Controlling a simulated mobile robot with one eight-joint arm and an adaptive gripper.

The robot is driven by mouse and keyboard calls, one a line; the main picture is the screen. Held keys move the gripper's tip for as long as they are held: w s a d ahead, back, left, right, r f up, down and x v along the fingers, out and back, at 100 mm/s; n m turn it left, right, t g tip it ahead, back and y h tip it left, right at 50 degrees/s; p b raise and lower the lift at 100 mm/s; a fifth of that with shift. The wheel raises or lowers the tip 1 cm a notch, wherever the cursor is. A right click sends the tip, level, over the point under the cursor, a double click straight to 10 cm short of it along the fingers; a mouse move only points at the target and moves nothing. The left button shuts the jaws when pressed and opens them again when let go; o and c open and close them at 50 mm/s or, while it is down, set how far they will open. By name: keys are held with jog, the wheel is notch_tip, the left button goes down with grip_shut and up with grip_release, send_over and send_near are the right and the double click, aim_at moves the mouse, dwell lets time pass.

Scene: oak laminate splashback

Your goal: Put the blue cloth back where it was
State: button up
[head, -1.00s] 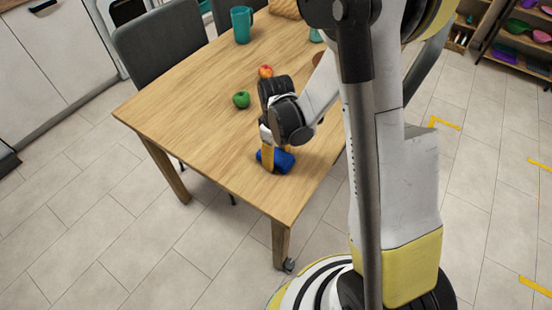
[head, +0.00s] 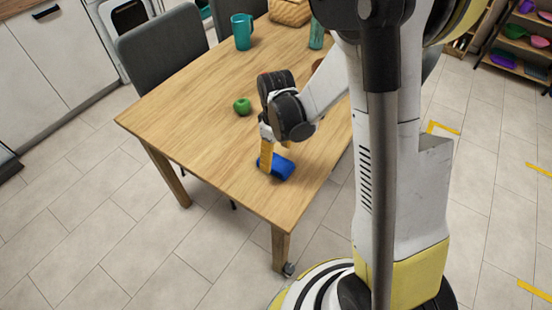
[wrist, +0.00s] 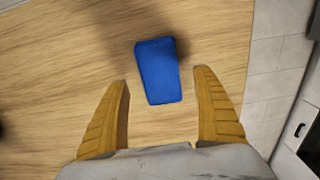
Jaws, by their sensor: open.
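The blue cloth (head: 283,168) is a small folded block lying on the wooden table (head: 190,110), near its front corner. In the wrist view the cloth (wrist: 158,75) lies flat between and just beyond the fingertips, with bare table on both sides of it. My gripper (head: 268,168) is open over the cloth, with yellow fingers pointing down. The wrist view shows both fingers (wrist: 163,80) spread wide with nothing between them touching the cloth. In the head view one finger hides part of the cloth. The height of the fingertips above the table is hard to tell.
A green apple (head: 242,106) lies behind my gripper to the left. A teal mug (head: 242,31), a wicker basket (head: 291,11) and a teal glass (head: 317,34) stand at the back. A grey chair (head: 162,46) is at the far side. The table's front left is clear.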

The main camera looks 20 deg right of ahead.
notch_tip(320, 180, up, 8)
jog(key=p, duration=0.3)
notch_tip(320, 180, up, 10)
jog(key=m+t, duration=0.3)
send_over(276, 162)
jog(key=s, duration=0.5)
jog(key=s+r+m+t, duration=0.4)
jog(key=s+r, duration=0.2)
jog(key=s, duration=0.1)
jog(key=shift+s+r, duration=0.25)
jog(key=shift+s, duration=0.1)
